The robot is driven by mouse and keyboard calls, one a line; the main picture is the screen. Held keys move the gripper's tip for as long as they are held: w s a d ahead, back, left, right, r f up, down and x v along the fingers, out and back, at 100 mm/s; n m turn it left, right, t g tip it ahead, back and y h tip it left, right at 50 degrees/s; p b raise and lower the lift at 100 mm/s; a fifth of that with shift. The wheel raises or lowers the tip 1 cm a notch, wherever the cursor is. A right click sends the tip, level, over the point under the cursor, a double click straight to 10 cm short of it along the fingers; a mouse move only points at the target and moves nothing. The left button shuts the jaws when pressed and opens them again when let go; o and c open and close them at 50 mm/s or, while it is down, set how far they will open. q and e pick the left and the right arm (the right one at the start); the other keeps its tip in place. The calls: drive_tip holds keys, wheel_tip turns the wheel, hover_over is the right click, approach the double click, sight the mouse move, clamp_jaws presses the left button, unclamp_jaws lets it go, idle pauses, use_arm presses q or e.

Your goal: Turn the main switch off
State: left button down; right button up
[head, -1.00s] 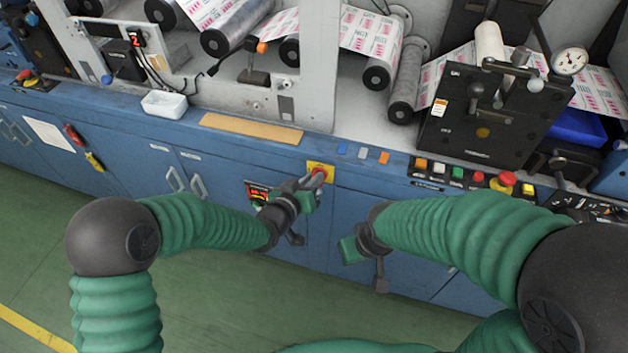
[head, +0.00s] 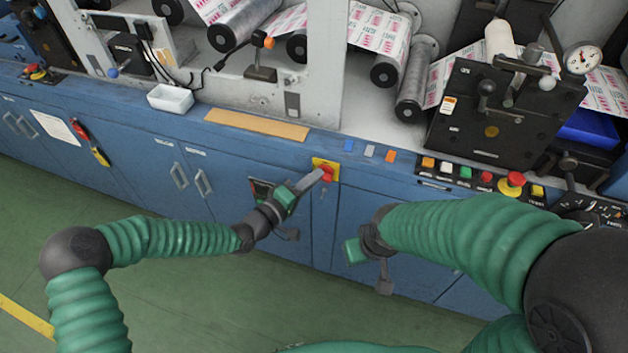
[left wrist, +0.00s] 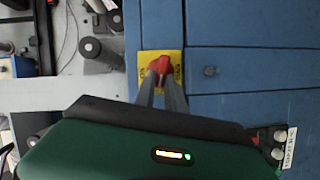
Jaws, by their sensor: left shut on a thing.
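The main switch is a red rotary handle (head: 327,173) on a yellow plate (head: 318,163), set in the blue cabinet front just under its top edge. In the left wrist view the red handle (left wrist: 158,66) lies between the fingertips, in front of the yellow plate (left wrist: 147,59). My left gripper (head: 318,178) reaches up to it from the lower left and is shut on the red handle; the fingers (left wrist: 160,88) cover part of it. My right gripper (head: 352,250) is held low in front of the cabinet, away from the switch; its fingers are not clear.
A red digital display (head: 262,188) is partly behind my left gripper. A red emergency button (head: 515,180) and several coloured buttons sit on the ledge at right. A white tray (head: 170,99) and tan strip (head: 256,125) lie on the ledge. Green floor (head: 200,300) is open in front.

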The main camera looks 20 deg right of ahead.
use_arm(q)
drive_tip(key=shift+a+f+n+h+b, duration=0.15)
drive_tip(key=shift+f+n+h+b, duration=0.35)
drive_tip(key=shift+n+b, duration=0.6)
drive_tip(key=shift+n, duration=0.3)
drive_tip(key=c, duration=1.4)
unclamp_jaws()
drive_tip(key=shift+w, duration=0.1)
drive_tip(key=shift+a+r, duration=0.1)
drive_tip(key=p+v, duration=0.2)
drive_tip(key=v, duration=1.5)
drive_tip(key=shift+f, duration=0.25)
